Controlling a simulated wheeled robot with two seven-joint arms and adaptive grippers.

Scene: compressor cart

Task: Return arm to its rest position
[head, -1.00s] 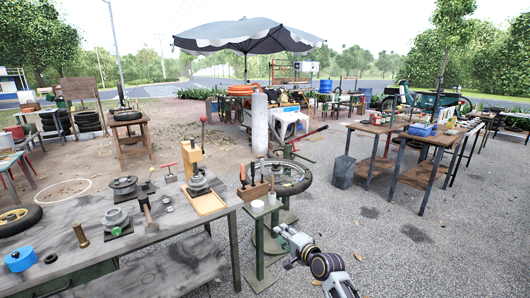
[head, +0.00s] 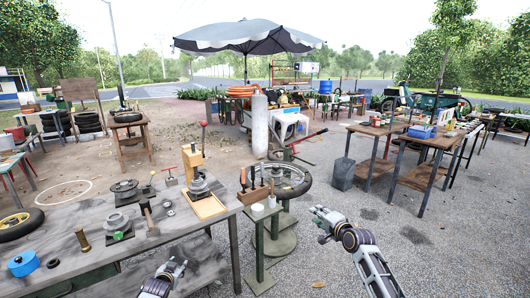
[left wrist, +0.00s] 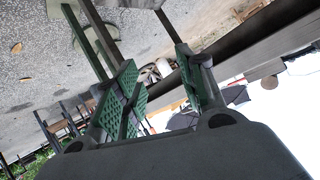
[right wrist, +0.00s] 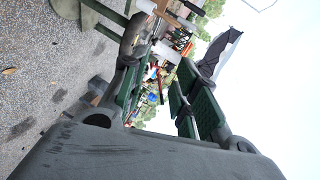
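In the head view my left gripper (head: 176,270) is low in the picture, over or in front of the workbench's front edge, with its arm at the bottom edge. In the left wrist view its green-padded fingers (left wrist: 163,92) stand apart with nothing between them. My right gripper (head: 318,222) is over the gravel, right of the small green stand, with its arm reaching in from the lower right. In the right wrist view its green-padded fingers (right wrist: 160,92) are apart and empty.
A grey workbench (head: 140,252) with tools and parts fills the lower left. A green stand (head: 259,240) with handled tools and a wheel (head: 287,178) are left of my right gripper. Tables (head: 425,138) stand at the right. The gravel between is open.

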